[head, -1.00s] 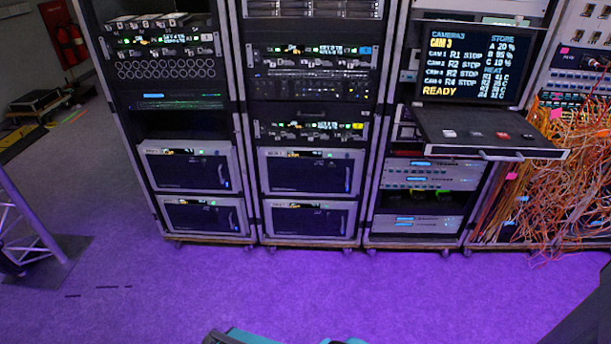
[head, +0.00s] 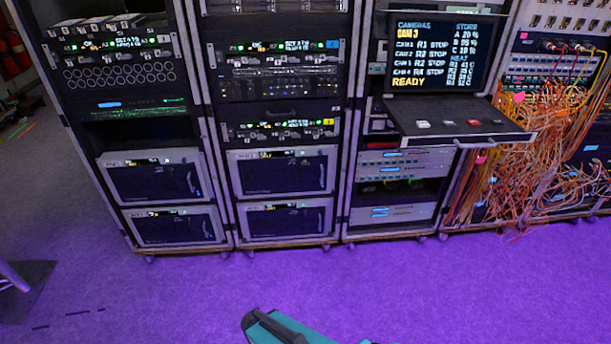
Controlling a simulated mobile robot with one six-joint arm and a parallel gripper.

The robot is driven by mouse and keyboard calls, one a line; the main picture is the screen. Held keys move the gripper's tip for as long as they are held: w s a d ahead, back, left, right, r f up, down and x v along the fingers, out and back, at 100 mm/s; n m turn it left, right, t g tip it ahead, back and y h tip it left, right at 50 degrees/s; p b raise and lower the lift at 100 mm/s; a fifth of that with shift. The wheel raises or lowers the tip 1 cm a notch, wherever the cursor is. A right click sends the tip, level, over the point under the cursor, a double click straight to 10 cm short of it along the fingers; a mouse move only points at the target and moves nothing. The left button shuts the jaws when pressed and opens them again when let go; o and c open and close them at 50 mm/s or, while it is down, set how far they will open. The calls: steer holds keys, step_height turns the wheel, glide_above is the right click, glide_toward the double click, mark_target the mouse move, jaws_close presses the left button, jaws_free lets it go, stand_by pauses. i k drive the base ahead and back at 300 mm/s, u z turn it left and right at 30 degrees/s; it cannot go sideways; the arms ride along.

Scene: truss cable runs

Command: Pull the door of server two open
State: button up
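Several server units with dark front doors in pale frames sit low in two racks. In the left rack there is an upper one (head: 155,180) and a lower one (head: 174,227). In the middle rack there is an upper one (head: 282,173) and a lower one (head: 286,220). My gripper is not in view. A teal and black part of my arm shows at the bottom edge, well short of the racks.
A pull-out shelf (head: 462,124) with a monitor (head: 437,53) juts from the third rack. Orange cables (head: 520,165) hang in a tangle at the right. A truss foot (head: 25,288) stands at the left. The purple-lit floor (head: 190,295) before the racks is clear.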

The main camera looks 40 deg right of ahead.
mark_target(281, 174)
steer(key=z, duration=0.8)
steer(key=k, duration=0.95)
steer(key=i, duration=0.8)
